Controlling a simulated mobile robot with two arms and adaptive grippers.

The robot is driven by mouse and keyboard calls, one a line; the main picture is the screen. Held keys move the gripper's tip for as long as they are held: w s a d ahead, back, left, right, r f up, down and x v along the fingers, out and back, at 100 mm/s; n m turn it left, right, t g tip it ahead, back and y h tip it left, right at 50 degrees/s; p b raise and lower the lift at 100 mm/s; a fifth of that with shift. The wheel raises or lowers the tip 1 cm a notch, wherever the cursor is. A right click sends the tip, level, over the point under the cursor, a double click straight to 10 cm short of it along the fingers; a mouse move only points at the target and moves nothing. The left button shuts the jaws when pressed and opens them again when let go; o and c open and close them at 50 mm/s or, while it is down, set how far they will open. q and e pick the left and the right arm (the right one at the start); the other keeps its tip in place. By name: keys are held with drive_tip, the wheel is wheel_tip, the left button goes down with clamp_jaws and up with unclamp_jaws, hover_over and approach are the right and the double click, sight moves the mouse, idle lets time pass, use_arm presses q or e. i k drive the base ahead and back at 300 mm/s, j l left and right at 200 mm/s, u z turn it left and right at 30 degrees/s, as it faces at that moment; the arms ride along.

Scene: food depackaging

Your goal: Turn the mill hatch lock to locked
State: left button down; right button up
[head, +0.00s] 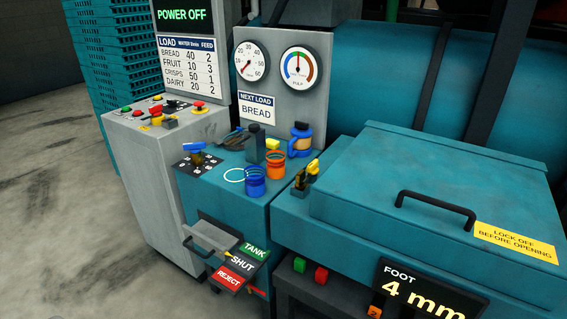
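The mill hatch (440,165) is a broad teal lid with a black bar handle (436,207) on top. It lies closed on its housing at the right of the head view. A yellow label (516,242) on the lid reads "LOCK OFF BEFORE OPENING". A small yellow and black lever (307,177) stands at the left corner of the hatch housing and appears to be the hatch lock. Its markings are too small to read, so I cannot tell its setting. Neither of my grippers shows in the head view.
A teal bench (220,195) left of the hatch holds a blue-handled dial (195,150), blue and orange rings (255,186) and a jar (300,140). A grey control cabinet (150,190) reads "POWER OFF" on its screen (183,16). Open floor (50,220) lies left.

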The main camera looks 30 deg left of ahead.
sight(312, 169)
drive_tip(key=u, duration=0.85)
drive_tip(key=i+l+u, duration=0.15)
drive_tip(key=l+u, duration=0.15)
drive_tip(key=i+l+u, duration=0.15)
drive_tip(key=l+u, duration=0.4)
drive_tip(key=l, duration=0.25)
drive_tip(key=i, duration=0.05)
